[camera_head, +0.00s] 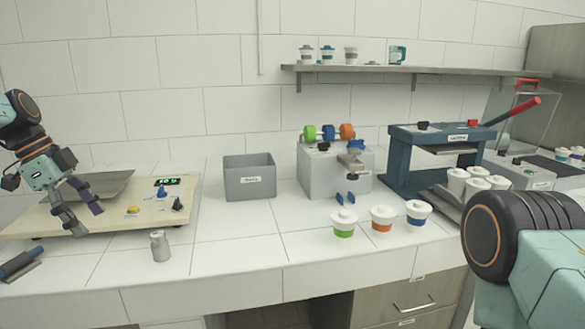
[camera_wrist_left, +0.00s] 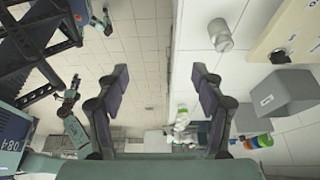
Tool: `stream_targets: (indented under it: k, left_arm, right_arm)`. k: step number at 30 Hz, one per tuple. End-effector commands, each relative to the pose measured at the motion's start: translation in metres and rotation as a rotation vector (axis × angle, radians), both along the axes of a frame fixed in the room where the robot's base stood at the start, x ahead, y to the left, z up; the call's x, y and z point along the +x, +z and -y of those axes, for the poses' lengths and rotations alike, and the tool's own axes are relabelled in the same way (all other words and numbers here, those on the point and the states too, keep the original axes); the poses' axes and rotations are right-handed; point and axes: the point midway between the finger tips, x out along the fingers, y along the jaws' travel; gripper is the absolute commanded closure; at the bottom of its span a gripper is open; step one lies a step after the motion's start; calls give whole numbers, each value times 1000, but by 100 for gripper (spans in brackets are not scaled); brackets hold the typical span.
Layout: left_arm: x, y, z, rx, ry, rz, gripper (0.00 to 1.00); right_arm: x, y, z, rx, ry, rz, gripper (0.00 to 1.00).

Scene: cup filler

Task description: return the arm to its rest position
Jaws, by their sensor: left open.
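My left gripper (camera_head: 83,212) is open and empty above the left part of the counter, in front of the metal tray of the beige scale (camera_head: 140,208). Its two fingers also show spread apart in the left wrist view (camera_wrist_left: 160,80), with nothing between them but floor and the counter's edge. My right arm shows only in part at the lower right of the head view; its gripper is out of the picture there.
A small metal jar (camera_head: 160,247) stands in front of the scale. A dark blue tool (camera_head: 18,264) lies at the left. A grey bin (camera_head: 250,180), a dispenser (camera_head: 335,172), a blue press (camera_head: 435,155) and lidded cups (camera_head: 382,220) stand farther right. The front middle counter is clear.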

Motion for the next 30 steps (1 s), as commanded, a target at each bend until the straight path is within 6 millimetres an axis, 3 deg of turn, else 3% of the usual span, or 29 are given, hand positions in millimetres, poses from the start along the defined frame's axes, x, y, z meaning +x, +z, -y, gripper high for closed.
stream_targets:
  k: [11,17,20,24,30]
  left_arm:
    - [5,-103,41,63,204,-102,32]
    - [-18,-189,75,117,378,-176,32]
    - [-45,-243,96,152,496,-216,32]
    - [-98,-308,123,197,667,-258,32]
    - [-194,-374,153,246,902,-299,32]
  right_arm:
    - [0,-2,0,0,0,0,60]
    - [0,-4,0,0,0,0,60]
    - [0,-5,0,0,1,0,60]
    - [0,-7,0,0,1,-1,60]
    - [0,-10,0,0,0,-1,60]
